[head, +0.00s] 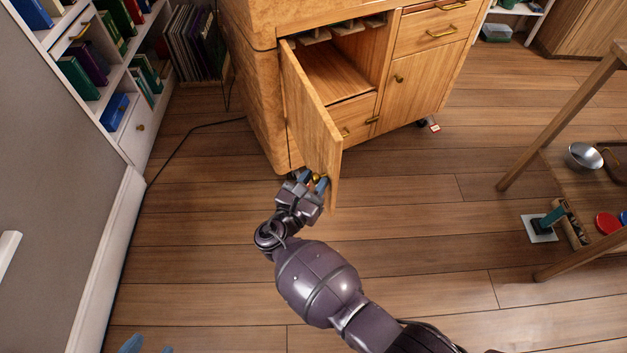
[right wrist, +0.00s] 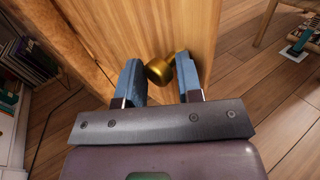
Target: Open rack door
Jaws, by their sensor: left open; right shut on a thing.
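The wooden rack door (head: 306,115) stands swung out from the cabinet (head: 262,90), with its left edge at the hinge side and the compartment behind it exposed. Its brass knob (head: 316,177) is on the outer face near the free edge, and it also shows in the right wrist view (right wrist: 159,71). My right gripper (head: 312,183) is shut on the knob, with a blue finger on either side of it (right wrist: 161,80). My left gripper (head: 148,347) shows only as blue fingertips at the bottom left edge, open and away from the door.
A white bookshelf (head: 122,120) and grey wall stand on the left, with a black cable (head: 185,130) on the floor. Right of the door are drawers and a second, closed door (head: 405,85). A wooden table (head: 570,110) stands at the right. The floor in front is clear.

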